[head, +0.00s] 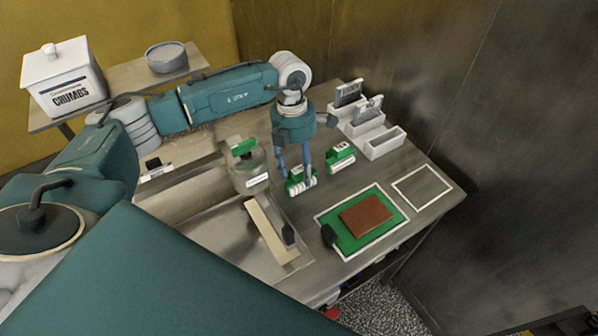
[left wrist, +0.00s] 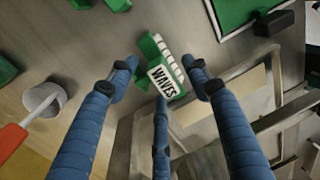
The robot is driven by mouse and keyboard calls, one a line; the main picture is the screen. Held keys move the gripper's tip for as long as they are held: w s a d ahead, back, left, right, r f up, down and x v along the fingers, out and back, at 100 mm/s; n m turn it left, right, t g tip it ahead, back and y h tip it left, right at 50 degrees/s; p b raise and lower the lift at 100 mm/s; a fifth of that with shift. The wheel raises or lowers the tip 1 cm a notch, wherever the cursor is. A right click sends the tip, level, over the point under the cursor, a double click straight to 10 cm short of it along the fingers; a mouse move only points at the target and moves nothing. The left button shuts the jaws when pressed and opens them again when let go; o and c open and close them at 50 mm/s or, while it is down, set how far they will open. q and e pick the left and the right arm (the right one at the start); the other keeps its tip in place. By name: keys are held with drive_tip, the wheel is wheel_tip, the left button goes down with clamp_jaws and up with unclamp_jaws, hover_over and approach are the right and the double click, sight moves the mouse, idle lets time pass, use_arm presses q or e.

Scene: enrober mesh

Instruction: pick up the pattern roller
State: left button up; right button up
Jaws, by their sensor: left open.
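A green pattern roller with a white ribbed roll (head: 302,186) lies on the steel table below my left gripper. In the left wrist view this roller (left wrist: 165,72) shows a white label reading "WAVES". My left gripper (head: 297,172) points down above it, open. In the left wrist view its blue fingers (left wrist: 160,88) spread to either side of the roller, with a third finger below; I cannot tell whether any touches it. A second green block with a white label (head: 341,157) lies to the right. My right gripper is not in view.
A jar with a green top (head: 250,172) stands left of my gripper. A sunken tray (head: 225,235) with a pale bar (head: 268,228) lies front left. A green mat (head: 338,240) bears a brown slab (head: 366,215). White holders (head: 385,143) stand behind right.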

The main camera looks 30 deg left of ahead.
sight(298, 167)
use_arm(q)
drive_tip(key=c, duration=1.2)
clamp_jaws()
drive_tip(key=shift+w+r, duration=0.1)
drive_tip(key=shift+r+b, duration=0.3)
drive_tip(key=shift+r, duration=0.25)
wheel_tip(298, 167, up, 19)
drive_tip(key=b, duration=0.4)
drive_tip(key=shift+f, duration=0.1)
